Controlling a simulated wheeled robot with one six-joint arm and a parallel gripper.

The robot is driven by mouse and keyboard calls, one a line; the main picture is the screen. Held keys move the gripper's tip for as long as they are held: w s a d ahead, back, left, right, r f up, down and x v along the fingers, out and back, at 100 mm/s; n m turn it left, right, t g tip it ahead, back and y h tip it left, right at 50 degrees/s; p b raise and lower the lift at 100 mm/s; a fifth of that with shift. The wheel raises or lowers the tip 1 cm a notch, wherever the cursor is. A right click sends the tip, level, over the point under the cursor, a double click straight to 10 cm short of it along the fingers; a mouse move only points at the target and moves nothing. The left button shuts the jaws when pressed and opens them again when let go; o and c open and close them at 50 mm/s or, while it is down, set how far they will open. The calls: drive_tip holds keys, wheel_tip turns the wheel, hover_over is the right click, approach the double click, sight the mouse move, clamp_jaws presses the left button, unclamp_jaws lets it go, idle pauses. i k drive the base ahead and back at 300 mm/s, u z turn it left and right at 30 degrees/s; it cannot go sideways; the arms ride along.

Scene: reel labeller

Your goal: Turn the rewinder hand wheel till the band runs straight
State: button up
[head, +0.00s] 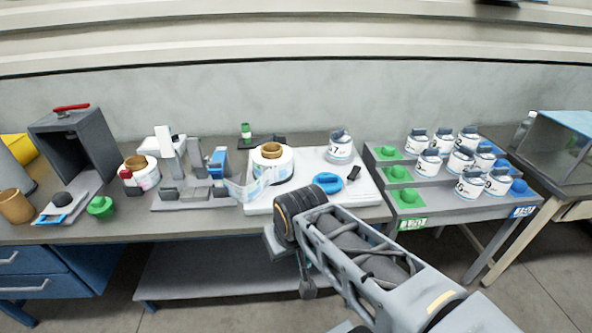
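The rewinder reel (272,165) is a white roll with a brown core on a white board, right of the labeller. The printed band (243,188) reaches it from the labeller (192,190); it looks slanted and bowed rather than straight. I cannot make out the hand wheel for certain; a blue ring (327,183) lies flat on the board right of the reel. My arm comes in from the lower right. Its end, my gripper (307,288), hangs at the table's front edge, below and apart from the reel. Its fingers are too unclear to tell open from shut.
A white jar (340,146) and a small black item (353,174) share the white board (365,195). A stepped rack (430,205) with several jars and green discs stands right. A second roll (146,176), a green knob (101,206) and a dark box stand left.

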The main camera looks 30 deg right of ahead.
sight(331, 183)
drive_tip(key=z, duration=0.2)
drive_tip(key=i, duration=0.9)
drive_tip(key=z, duration=0.75)
